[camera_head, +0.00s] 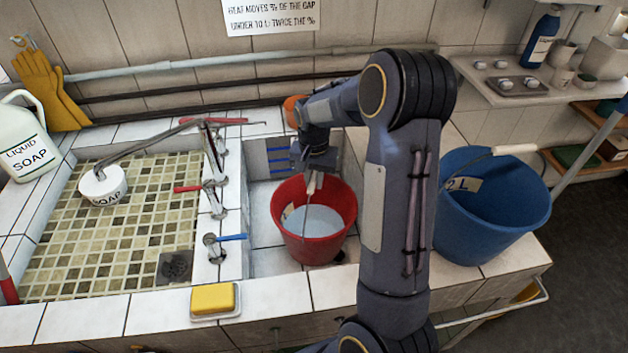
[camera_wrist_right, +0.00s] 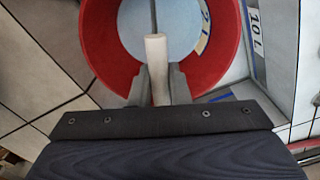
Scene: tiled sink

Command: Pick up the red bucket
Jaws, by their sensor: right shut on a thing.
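The red bucket (camera_head: 303,246) stands upright in the narrow sink basin at the centre of the head view, with a pale, bluish-white inside. It also shows in the right wrist view (camera_wrist_right: 103,52), where a label reading 2 L is on its inner wall. My right gripper (camera_head: 313,178) is over the bucket's far rim. In the right wrist view its two fingers (camera_wrist_right: 158,88) are shut on the white handle grip (camera_wrist_right: 156,60) of the bucket. My right arm covers part of the head view right of the bucket. My left gripper is not in view.
A large blue bucket (camera_head: 490,220) stands on the counter at right. Taps (camera_head: 214,185) line the divider left of the basin. A yellow sponge (camera_head: 213,298) lies on the front edge. A soap bottle (camera_head: 28,150) and yellow gloves (camera_head: 50,90) are at far left.

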